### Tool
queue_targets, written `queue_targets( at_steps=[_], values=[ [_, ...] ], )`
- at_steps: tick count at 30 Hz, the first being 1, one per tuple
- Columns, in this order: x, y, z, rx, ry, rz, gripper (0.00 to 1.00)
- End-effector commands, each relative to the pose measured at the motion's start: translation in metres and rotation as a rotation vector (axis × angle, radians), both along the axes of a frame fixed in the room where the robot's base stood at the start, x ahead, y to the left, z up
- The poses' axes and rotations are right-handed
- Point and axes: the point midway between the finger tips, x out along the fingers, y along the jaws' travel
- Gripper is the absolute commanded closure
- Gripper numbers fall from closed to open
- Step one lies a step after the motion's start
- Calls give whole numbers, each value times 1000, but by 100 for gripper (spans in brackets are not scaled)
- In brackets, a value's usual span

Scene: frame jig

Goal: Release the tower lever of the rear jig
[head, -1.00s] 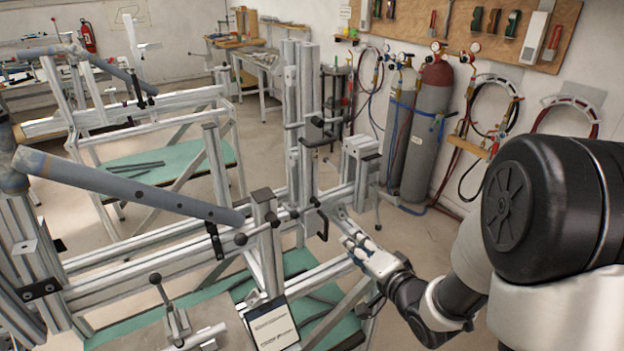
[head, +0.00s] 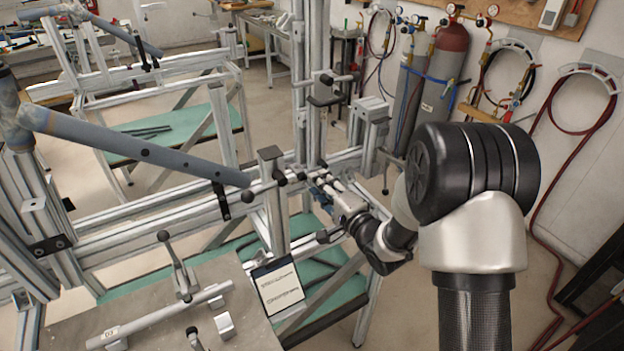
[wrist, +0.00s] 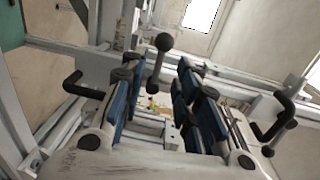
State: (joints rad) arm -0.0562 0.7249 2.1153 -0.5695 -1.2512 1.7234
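A lever with a black ball knob (wrist: 163,42) stands in the wrist view, its thin stem running down between my fingers. My gripper (wrist: 155,88) is open, with a blue-padded finger on each side of the stem. I see no contact; whether the stem is fully between the pads or just beyond them, I cannot tell. In the head view my gripper (head: 322,184) is beside the lower part of the tall aluminium tower (head: 310,115) of the near jig. Small black knobs (head: 302,176) show close to it there. Another similar jig (head: 165,85) stands further back.
Black L-shaped handles stand left (wrist: 78,85) and right (wrist: 288,108) of my fingers. A grey-blue tube (head: 130,145) slants across the near jig. A document panel (head: 278,287) stands in front. Gas cylinders (head: 440,75) and hoses line the right wall.

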Motion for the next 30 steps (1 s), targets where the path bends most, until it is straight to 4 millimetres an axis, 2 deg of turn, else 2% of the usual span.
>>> queue_targets(
  at_steps=[3,9,20,30],
  values=[
    [18,13,-3,0,-1,1,71],
    [37,25,-4,0,0,0,71],
    [42,28,-3,0,0,-1,71],
    [42,28,-3,-1,1,-1,92]
  ],
)
